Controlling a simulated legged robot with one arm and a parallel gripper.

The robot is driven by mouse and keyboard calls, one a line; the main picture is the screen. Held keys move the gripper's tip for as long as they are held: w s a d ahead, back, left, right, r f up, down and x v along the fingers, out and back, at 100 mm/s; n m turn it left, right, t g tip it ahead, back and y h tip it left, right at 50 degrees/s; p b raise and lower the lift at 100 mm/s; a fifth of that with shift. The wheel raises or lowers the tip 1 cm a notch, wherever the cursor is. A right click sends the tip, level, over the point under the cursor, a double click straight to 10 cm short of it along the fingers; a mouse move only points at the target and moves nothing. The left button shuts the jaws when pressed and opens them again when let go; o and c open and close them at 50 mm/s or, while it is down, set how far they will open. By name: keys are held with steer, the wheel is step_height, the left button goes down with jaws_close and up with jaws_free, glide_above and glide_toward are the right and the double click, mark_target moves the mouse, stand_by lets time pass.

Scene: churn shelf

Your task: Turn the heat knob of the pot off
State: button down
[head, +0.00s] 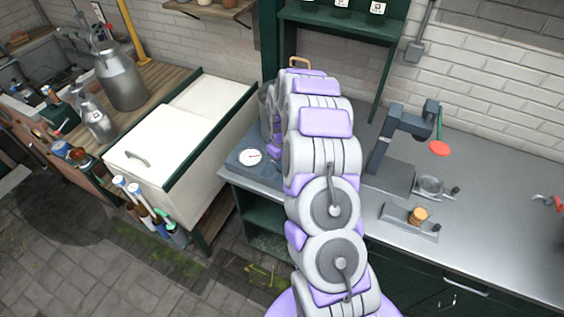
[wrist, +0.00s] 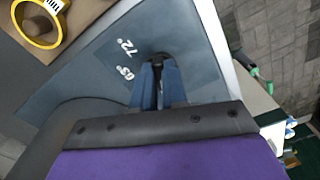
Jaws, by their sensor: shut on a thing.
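The black heat knob (wrist: 158,58) is beside these marks, mostly covered by my gripper (wrist: 159,84). The two blue fingers are closed on the knob, one on each side. In the head view, the blue-grey base (head: 246,168) with a round white dial stands at the left end of the grey counter. My arm hides much of the pot, the knob and my gripper there.
A white chest (head: 158,148) with dark green edges stands left of the counter. A dark press-like device (head: 391,143) and a small scale (head: 408,222) are on the counter to the right. A yellow ring (wrist: 38,42) shows in the wrist view. The counter's far right is mostly clear.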

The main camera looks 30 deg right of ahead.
steer(key=shift+w+r, duration=0.1)
steer(key=shift+w, duration=0.05)
steer(key=c, duration=1.2)
jaws_free()
steer(key=shift+o, duration=0.2)
step_height(320, 180, up, 17)
steer(key=p, duration=0.1)
steer(key=shift+d, duration=0.1)
